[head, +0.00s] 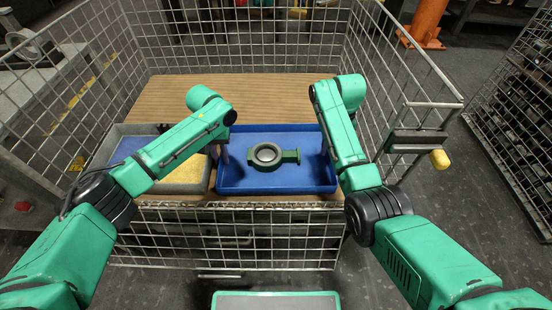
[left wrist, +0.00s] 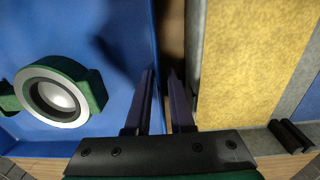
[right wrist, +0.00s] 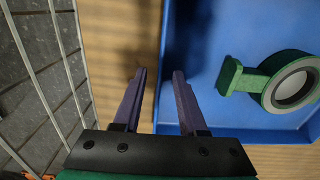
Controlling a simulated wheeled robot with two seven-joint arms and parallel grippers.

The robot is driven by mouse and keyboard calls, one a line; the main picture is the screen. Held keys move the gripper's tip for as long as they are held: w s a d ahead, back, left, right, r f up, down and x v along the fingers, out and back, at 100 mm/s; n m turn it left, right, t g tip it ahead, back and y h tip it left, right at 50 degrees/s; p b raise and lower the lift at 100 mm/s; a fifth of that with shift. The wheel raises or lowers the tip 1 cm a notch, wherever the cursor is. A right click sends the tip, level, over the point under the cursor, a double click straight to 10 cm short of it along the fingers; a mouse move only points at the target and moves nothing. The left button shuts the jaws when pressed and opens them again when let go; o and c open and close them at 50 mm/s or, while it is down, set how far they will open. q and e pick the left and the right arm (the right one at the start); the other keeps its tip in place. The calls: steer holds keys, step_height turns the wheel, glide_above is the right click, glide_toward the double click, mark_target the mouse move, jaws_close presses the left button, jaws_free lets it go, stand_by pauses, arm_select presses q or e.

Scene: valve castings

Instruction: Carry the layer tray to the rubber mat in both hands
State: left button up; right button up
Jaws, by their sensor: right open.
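The layer tray, a blue tray (head: 318,187), lies on brown boards inside a wire cage. A green valve casting (head: 274,155) with a pale ring sits in it. My left gripper (head: 222,152) is at the tray's left wall; in the left wrist view its fingers (left wrist: 161,72) are close together with the wall between them. My right gripper (head: 326,146) is at the tray's right wall, partly hidden by its arm. In the right wrist view its fingers (right wrist: 161,72) stand apart, one on each side of the wall. I cannot make out a rubber mat.
A grey bin (head: 187,188) with yellow and blue contents stands close to the tray's left side. Wire mesh walls (head: 240,38) surround the boards (head: 260,92), which are bare behind the tray. A lower mesh front (head: 235,235) stands nearest me.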

arm_select(q)
jaws_close()
arm_select(e)
steer(key=c, duration=0.4)
jaws_close()
stand_by(0.6)
